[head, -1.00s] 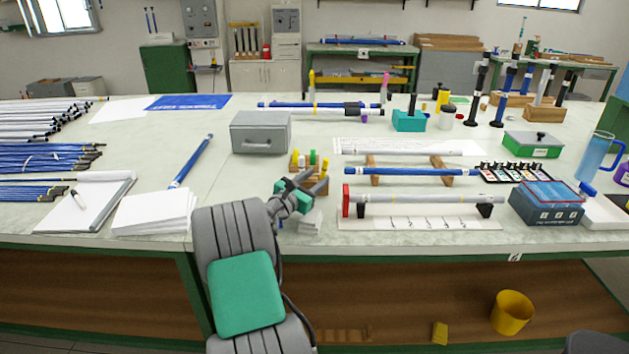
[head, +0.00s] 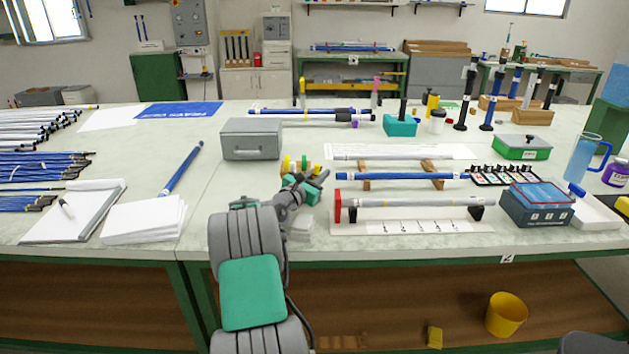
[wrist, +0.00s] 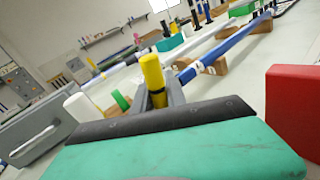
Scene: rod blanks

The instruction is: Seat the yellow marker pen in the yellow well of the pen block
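The yellow marker pen (wrist: 153,75) stands between the grey fingers of my gripper (wrist: 160,97) in the wrist view; they appear shut on it. Its lower end is hidden by the fingers and my gripper's body. In the head view my gripper (head: 314,182) is low over the bench, at the front right of the pen block (head: 285,172). My gripper and wrist hide much of the block, and I cannot make out its yellow well. A green pen (wrist: 121,100) and a white pen (wrist: 86,107) stand left of the yellow pen in the wrist view.
A grey metal box (head: 251,139) stands behind and left of the block. To the right, a silver rod (head: 410,202) with a red end block (head: 338,206) and a blue rod (head: 400,176) lie on supports.

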